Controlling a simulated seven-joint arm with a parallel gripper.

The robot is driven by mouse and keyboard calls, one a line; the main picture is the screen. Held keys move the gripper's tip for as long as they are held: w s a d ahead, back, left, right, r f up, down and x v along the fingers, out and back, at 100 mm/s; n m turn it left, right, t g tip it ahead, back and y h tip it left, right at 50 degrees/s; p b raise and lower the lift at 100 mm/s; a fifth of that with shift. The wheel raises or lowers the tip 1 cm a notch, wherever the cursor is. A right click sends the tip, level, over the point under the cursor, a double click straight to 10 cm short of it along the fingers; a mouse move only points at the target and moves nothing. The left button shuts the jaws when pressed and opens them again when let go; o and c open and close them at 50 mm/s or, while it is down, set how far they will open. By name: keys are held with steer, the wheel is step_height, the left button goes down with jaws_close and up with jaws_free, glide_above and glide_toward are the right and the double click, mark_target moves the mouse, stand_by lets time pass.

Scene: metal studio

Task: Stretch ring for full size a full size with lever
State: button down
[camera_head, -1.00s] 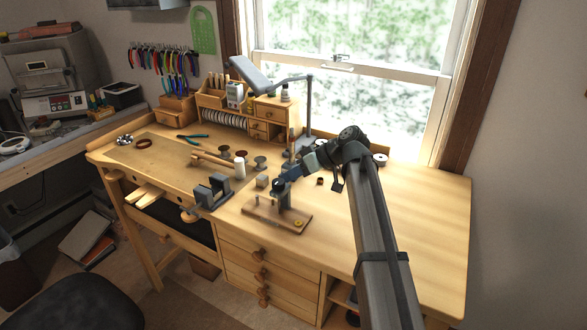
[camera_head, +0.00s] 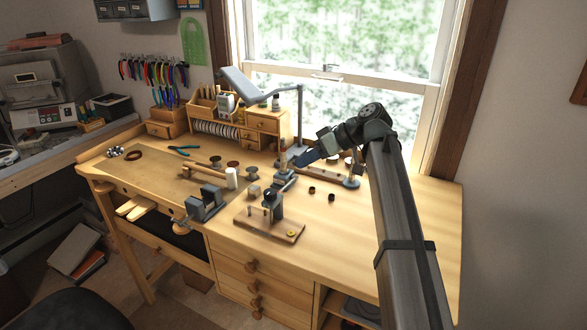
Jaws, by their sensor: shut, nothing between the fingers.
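A small bench tool with a dark upright body (camera_head: 272,207) stands on a wooden base (camera_head: 283,232) near the bench's front edge. It appears to be the ring stretcher; its lever is too small to make out. A small yellow round piece (camera_head: 291,233) lies on the base's right corner. Two small dark rings (camera_head: 312,190) (camera_head: 331,197) rest on the bench to its right. My gripper (camera_head: 285,182) is shut and empty, pointing down-left just behind the dark body. I cannot tell whether it touches the tool. A larger brown ring (camera_head: 134,154) lies far left.
A grey vise (camera_head: 206,203) is at the front edge, left of the tool. A metal post (camera_head: 351,181) stands to the right.

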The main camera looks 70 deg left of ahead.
mark_target(280, 191)
steer(key=shift+v, duration=0.85)
steer(key=c, duration=1.7)
jaws_free()
steer(key=shift+d+r, duration=0.15)
steer(key=o, duration=0.5)
steer(key=shift+n+g+h, duration=0.3)
steer(key=shift+n, duration=0.4)
steer(key=s, duration=0.2)
steer(key=s+a+r, duration=0.1)
steer(key=s, duration=0.2)
steer(key=s+r, duration=0.1)
steer(key=s, duration=0.2)
steer(key=shift+s+a, duration=0.15)
steer(key=shift+a, duration=0.05)
steer(key=s+a+r+t, duration=0.1)
steer(key=s+a, duration=0.1)
steer(key=s, duration=0.3)
steer(key=w+a+f+m+t+h, duration=0.1)
steer(key=w+m+t, duration=0.3)
steer(key=m, duration=0.5)
steer(key=w+f+m+t+h, duration=0.1)
steer(key=w+m+t+h, duration=0.2)
steer(key=m, duration=0.6)
steer(key=shift+y, duration=0.7)
steer(key=x, duration=0.4)
steer(key=w+x, duration=0.1)
steer(key=x, duration=0.9)
steer(key=shift+w+a+f, duration=0.1)
steer(key=shift+w+a, duration=0.05)
steer(key=shift+w, duration=0.2)
